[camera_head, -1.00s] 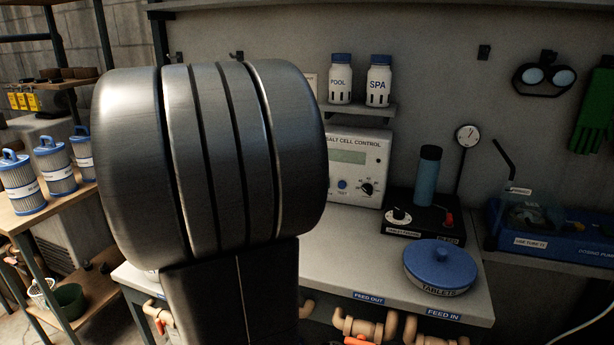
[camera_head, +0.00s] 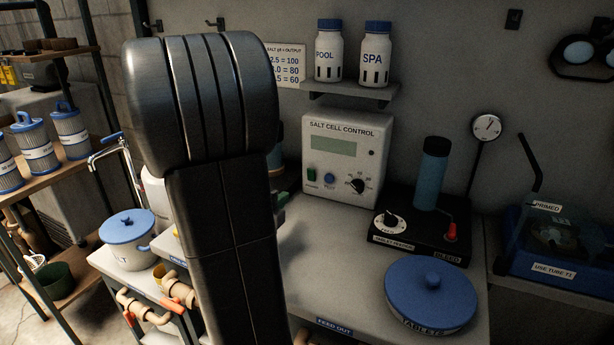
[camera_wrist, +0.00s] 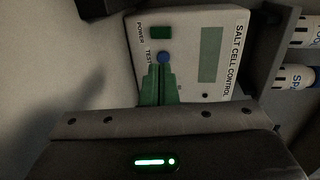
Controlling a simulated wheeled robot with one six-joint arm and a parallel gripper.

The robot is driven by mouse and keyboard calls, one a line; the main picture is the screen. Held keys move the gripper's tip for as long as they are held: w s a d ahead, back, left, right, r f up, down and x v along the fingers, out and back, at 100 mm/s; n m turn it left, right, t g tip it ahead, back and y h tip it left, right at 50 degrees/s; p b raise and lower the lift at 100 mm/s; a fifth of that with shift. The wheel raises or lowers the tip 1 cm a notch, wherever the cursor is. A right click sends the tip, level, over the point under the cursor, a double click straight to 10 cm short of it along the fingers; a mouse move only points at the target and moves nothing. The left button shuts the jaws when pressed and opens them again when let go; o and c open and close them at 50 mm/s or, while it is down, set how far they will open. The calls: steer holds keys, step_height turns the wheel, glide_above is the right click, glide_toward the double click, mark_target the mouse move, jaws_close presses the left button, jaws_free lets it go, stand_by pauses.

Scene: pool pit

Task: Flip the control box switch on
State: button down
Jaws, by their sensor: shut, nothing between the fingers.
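The white salt cell control box (camera_head: 345,150) stands upright against the back wall of the bench. Its front has a display (camera_head: 333,147), a green power switch (camera_head: 311,175), a blue test button (camera_head: 329,179) and a black knob (camera_head: 356,185). In the wrist view the box (camera_wrist: 200,85) appears turned sideways, with the green switch (camera_wrist: 161,32) beyond the blue button (camera_wrist: 163,58). My gripper (camera_wrist: 160,70) has green fingers that are shut and empty, their tips pointing at the box face near the blue button. Contact cannot be told. In the head view my arm hides most of the gripper.
Pool and spa bottles (camera_head: 375,55) stand on a small shelf (camera_head: 350,91) above the box. A blue-lidded tablets tub (camera_head: 430,300) sits at the front right. Bench surface before the box is clear.

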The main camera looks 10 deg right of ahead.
steer(key=p, duration=0.2)
glide_toward(311, 172)
steer(key=x, duration=0.5)
steer(key=shift+a+f, duration=0.1)
steer(key=shift+f, duration=0.2)
steer(key=shift+w+d+r, duration=0.1)
steer(key=shift+w+d, duration=0.35)
steer(key=shift+w, duration=0.25)
steer(key=p, duration=0.1)
steer(key=r+p, duration=0.1)
steer(key=p, duration=0.1)
steer(key=shift+w+d+g+y, duration=0.25)
steer(key=shift+g+y, duration=0.05)
steer(key=shift+g, duration=0.1)
steer(key=shift+f, duration=0.35)
